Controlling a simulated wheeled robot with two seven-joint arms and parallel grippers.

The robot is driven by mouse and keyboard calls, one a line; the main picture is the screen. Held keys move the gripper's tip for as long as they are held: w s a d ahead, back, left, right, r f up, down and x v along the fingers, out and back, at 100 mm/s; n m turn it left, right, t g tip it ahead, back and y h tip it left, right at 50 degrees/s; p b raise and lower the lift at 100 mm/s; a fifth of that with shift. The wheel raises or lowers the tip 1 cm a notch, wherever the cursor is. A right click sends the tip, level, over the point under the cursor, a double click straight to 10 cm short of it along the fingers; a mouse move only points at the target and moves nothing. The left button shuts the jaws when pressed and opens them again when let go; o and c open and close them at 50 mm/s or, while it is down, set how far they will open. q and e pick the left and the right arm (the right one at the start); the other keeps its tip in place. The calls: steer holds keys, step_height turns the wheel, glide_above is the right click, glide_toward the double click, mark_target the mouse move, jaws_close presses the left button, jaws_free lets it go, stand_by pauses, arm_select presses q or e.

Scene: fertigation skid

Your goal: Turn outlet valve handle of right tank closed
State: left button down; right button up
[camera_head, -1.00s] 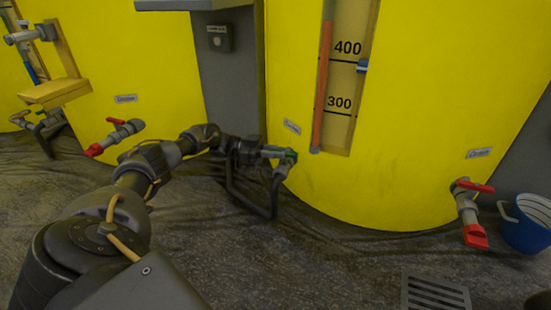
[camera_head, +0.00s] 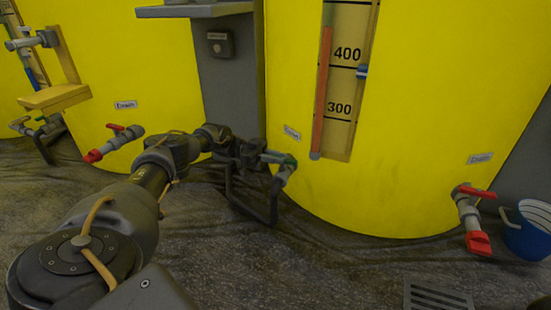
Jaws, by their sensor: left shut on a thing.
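The right yellow tank (camera_head: 420,110) fills the right half of the head view. Its outlet valve (camera_head: 283,172) is a grey fitting low on the tank's left side, joined to a dark pipe loop. A small green part, apparently its handle (camera_head: 290,160), shows at the fitting. My left gripper (camera_head: 262,157) reaches in from the left at the valve and is shut on the handle. The dark jaws and wrist hide part of the handle, so its exact angle is hard to tell. My right gripper is not in view.
A red-handled drain valve (camera_head: 472,215) sticks out at the tank's lower right, beside a blue bucket (camera_head: 528,228). Another red-handled valve (camera_head: 115,142) is on the left tank (camera_head: 130,60). A floor grate (camera_head: 437,296) lies in front. A grey shelf (camera_head: 195,10) juts out above.

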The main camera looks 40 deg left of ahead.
arm_select(q)
steer(key=shift+w+d, duration=0.1)
steer(key=shift+d, duration=0.15)
steer(key=c, duration=1.5)
jaws_free()
steer(key=shift+w+d, duration=0.1)
steer(key=shift+o, duration=0.7)
steer(key=shift+s+a, duration=0.2)
steer(key=shift+a, duration=0.1)
steer(key=v, duration=0.7)
steer(key=shift+a, duration=0.2)
steer(key=shift+s, duration=0.1)
